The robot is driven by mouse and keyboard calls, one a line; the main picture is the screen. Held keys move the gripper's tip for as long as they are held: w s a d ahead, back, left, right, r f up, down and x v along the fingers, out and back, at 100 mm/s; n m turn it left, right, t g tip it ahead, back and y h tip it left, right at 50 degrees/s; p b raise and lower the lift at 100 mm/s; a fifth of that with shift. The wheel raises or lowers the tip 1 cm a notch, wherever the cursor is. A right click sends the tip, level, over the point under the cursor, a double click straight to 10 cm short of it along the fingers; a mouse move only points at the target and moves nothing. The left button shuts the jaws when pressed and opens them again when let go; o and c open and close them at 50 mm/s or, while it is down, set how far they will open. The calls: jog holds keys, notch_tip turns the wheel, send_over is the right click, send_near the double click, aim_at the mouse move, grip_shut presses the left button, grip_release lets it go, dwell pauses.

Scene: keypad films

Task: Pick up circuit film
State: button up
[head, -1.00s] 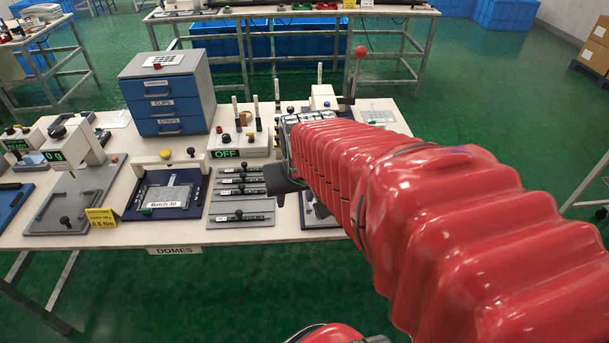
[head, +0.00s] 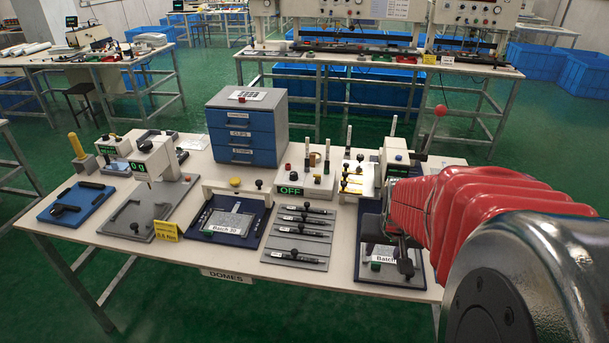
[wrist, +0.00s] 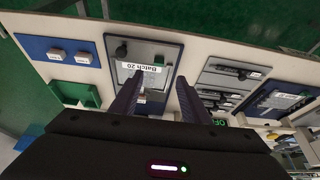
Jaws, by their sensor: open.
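A second grey sheet labelled "Batch 30" (head: 231,222) lies on a dark blue fixture (head: 208,241) left of centre. My gripper (wrist: 155,88) is open and empty, with its two fingers pointing at the "Batch 20" sheet from above. In the head view my gripper (head: 404,258) is over that right-hand fixture. I cannot tell whether the fingertips touch it.
A grey rack of black bars (head: 299,250) lies between the two fixtures. A blue drawer cabinet (head: 246,138) and an OFF box (head: 303,185) stand behind. In the wrist view a green bin (wrist: 76,94) and blue tray (wrist: 40,49) lie left.

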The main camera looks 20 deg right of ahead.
send_near(376, 264)
jog(key=shift+x, duration=1.1)
jog(key=shift+f, duration=0.45)
jog(key=shift+f, duration=0.1)
jog(key=shift+x, duration=2.5)
jog(key=shift+w+d, duration=0.15)
jog(key=shift+c, duration=0.2)
grip_shut()
